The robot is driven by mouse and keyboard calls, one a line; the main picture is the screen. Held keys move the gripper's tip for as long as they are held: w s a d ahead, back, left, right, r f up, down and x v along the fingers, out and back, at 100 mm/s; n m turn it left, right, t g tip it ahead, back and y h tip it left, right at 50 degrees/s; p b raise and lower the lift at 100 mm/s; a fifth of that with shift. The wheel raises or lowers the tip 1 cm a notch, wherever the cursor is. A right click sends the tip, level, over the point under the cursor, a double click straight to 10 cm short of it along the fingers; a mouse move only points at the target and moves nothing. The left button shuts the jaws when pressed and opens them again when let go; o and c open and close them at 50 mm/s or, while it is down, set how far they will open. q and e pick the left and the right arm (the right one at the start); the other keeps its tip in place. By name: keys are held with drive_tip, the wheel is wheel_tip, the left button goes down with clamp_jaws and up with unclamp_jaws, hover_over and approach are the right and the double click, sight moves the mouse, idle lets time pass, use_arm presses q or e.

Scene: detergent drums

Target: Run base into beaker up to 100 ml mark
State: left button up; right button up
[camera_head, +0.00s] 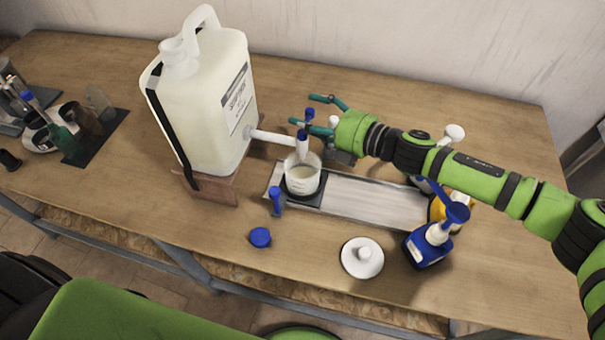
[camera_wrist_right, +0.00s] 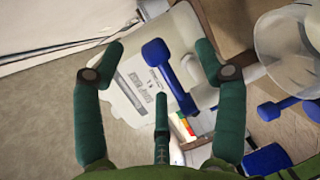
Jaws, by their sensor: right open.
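A large white drum (camera_head: 210,110) with a label and a black strap stands at the left; its label also shows in the wrist view (camera_wrist_right: 140,85). A white spout (camera_head: 268,137) runs from its side to a tap with a blue handle (camera_head: 309,113). The blue handle (camera_wrist_right: 168,75) lies between my fingers in the wrist view. A clear beaker (camera_head: 303,177) with whitish liquid in its lower part stands under the tap. Its marks are too small to read. My right gripper (camera_head: 301,110) is open around the tap handle, not visibly gripping it. My left gripper is out of view.
The drum rests on a wooden block (camera_head: 212,186). The beaker stands on a dark pad at the left end of a metal tray (camera_head: 375,200). A blue cap (camera_head: 260,237), a white lid (camera_head: 362,257) and a blue bottle (camera_head: 428,247) are in front. Several tools lie far left.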

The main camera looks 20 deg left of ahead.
drive_tip(key=p+v, duration=0.2)
drive_tip(key=v, duration=0.2)
idle(0.4)
drive_tip(key=shift+d, duration=0.1)
drive_tip(key=v, duration=0.7)
drive_tip(key=shift+d, duration=0.15)
drive_tip(key=shift+s, duration=0.1)
